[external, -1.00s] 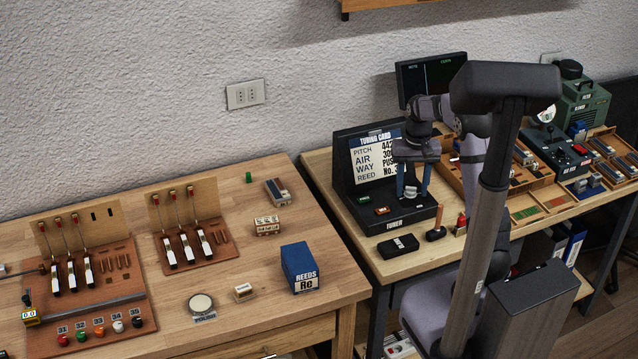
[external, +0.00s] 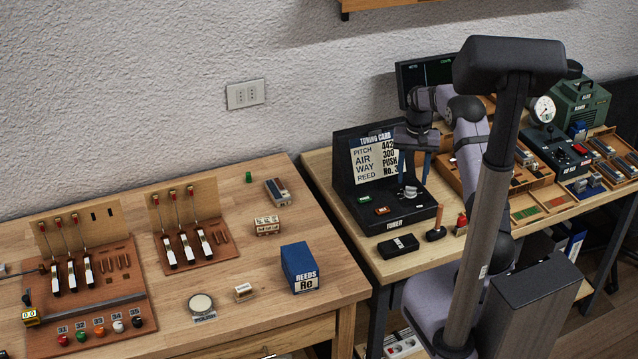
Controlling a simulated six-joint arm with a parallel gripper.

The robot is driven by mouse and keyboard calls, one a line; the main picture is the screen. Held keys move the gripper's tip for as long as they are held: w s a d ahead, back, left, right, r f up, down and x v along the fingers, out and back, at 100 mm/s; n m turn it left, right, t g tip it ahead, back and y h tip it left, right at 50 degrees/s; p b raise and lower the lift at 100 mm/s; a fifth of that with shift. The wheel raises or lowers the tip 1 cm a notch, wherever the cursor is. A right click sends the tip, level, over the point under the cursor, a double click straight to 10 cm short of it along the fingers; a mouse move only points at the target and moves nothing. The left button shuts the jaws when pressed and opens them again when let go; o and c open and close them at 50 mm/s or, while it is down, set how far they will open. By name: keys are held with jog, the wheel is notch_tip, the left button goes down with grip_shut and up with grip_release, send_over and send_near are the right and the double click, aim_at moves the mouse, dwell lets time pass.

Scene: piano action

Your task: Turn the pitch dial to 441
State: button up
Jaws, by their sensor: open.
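The black tuner (external: 390,215) stands at the left end of the right-hand table. Its light pitch dial (external: 409,192) sits on the tuner's deck, right of a small green display (external: 364,199) and a red switch (external: 382,210); their readings are too small to tell. The tuning card (external: 374,160) on the tuner's back panel lists pitch 442, air 300, way push and a reed number. My gripper (external: 415,168) is open and empty above the dial, apart from it. One blue finger shows clearly; the other is hard to make out.
A black box (external: 398,246) and a small hammer-like tool (external: 437,226) lie in front of the tuner. A dark screen (external: 425,78) stands behind my arm. A gauge (external: 543,109) and wooden trays are to the right. The left workbench (external: 240,320) is separated by a gap.

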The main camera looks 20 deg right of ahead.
aim_at(412, 187)
jog(key=shift+f+p, duration=0.45)
jog(key=shift+f, duration=1.45)
jog(key=c, duration=1)
jog(key=shift+c, duration=0.2)
jog(key=shift+m, duration=0.3)
jog(key=m, duration=0.3)
jog(key=shift+w, duration=0.1)
jog(key=shift+w+r+m, duration=0.1)
jog(key=shift+m, duration=2)
